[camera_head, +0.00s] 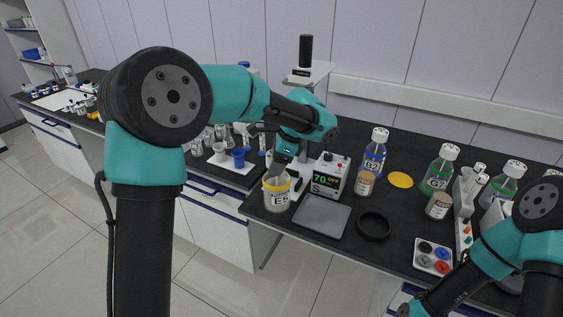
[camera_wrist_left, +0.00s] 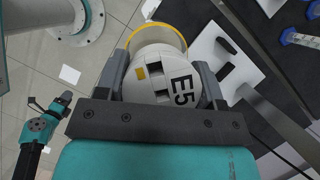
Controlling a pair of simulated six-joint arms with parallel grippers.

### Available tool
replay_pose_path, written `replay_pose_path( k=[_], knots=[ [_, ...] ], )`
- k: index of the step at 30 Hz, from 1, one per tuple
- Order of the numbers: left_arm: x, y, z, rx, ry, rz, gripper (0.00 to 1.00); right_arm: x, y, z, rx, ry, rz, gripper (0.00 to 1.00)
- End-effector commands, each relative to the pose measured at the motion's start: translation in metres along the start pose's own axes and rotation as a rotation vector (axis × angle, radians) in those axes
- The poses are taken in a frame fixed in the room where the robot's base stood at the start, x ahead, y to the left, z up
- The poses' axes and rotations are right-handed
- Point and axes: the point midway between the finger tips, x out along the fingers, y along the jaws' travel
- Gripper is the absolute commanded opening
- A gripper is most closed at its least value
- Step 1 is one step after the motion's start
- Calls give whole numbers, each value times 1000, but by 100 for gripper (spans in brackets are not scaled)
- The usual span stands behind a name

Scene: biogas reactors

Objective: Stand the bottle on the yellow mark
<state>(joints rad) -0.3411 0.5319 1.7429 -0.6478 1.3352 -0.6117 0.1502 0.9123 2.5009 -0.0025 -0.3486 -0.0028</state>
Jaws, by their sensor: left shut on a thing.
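My left gripper (camera_head: 282,165) is shut on a container labelled E5 (camera_head: 277,196), with a yellow band near its top. It is held near the bench's front left corner; I cannot tell whether its base touches the bench. The left wrist view shows E5 (camera_wrist_left: 163,82) between the fingers. The yellow mark (camera_head: 400,180) is a bare flat disc further back and to the right. A blue-liquid bottle labelled B2 (camera_head: 375,153) stands left of it, and a green-liquid bottle labelled G7 (camera_head: 438,170) stands right of it. My right gripper cannot be made out clearly.
A device reading 70 OFF (camera_head: 326,178) stands just right of E5. A grey tray (camera_head: 321,216) and a black ring (camera_head: 374,226) lie in front. Small brown-capped jars (camera_head: 364,184) (camera_head: 438,206) stand near the bottles. A white block with coloured knobs (camera_head: 433,257) lies front right.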

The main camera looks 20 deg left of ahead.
Motion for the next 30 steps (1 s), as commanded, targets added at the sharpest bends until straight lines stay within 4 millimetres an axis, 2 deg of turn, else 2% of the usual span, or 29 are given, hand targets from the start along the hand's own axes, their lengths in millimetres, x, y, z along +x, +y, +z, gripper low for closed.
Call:
replay_pose_path(
  k=[18,24,30],
  knots=[
    [-10,14,18,-902,4,373,0,0,0,0,0,0,0,43],
    [-15,19,20,-1108,4,458,0,0,0,0,0,0,0,43],
    [-18,20,21,-1187,4,489,0,0,0,0,0,0,0,43]
  ],
)
